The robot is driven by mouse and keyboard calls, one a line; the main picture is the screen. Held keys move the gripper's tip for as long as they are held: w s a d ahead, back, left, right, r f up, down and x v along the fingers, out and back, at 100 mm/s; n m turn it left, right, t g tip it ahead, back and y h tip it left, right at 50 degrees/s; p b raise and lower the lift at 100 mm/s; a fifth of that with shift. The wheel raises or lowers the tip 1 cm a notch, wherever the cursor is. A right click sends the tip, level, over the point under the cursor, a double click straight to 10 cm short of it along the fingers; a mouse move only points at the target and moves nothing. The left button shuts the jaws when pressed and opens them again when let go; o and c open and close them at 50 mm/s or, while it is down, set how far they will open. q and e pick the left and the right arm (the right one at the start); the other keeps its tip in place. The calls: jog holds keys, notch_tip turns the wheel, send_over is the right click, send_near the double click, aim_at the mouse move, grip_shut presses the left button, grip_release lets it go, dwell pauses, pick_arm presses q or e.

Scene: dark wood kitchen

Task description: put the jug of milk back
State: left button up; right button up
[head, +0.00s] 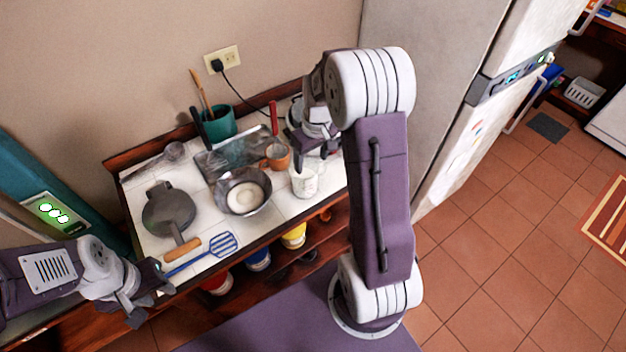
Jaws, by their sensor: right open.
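A small whitish jug or cup (303,182) stands on the white-tiled counter near its right end. It looks like the jug of milk, but I cannot make out its contents surely. My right gripper (316,150) is open just above and behind it. I cannot tell whether the fingers touch it. My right arm hides the counter's right end. My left gripper (152,296) is at the lower left, by the counter's front edge, away from the jug. Its fingers are too unclear to tell open from shut.
Near the jug are a metal bowl with white contents (243,194), an orange-brown cup (278,156) and a metal tray (232,160). A dark pan (168,212) and blue spatula (215,246) lie left. The fridge (470,100) stands right; tiled floor (510,250) is clear.

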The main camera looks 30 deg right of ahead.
pick_arm(q)
jog(key=shift+s+a+f+b, duration=0.15)
jog(key=shift+f+b, duration=0.95)
pick_arm(e)
jog(key=s+a+f+m, duration=0.1)
jog(key=s+a+f, duration=0.1)
jog(key=s+a, duration=0.9)
jog(key=shift+s+f, duration=0.25)
jog(key=shift+s, duration=1.9)
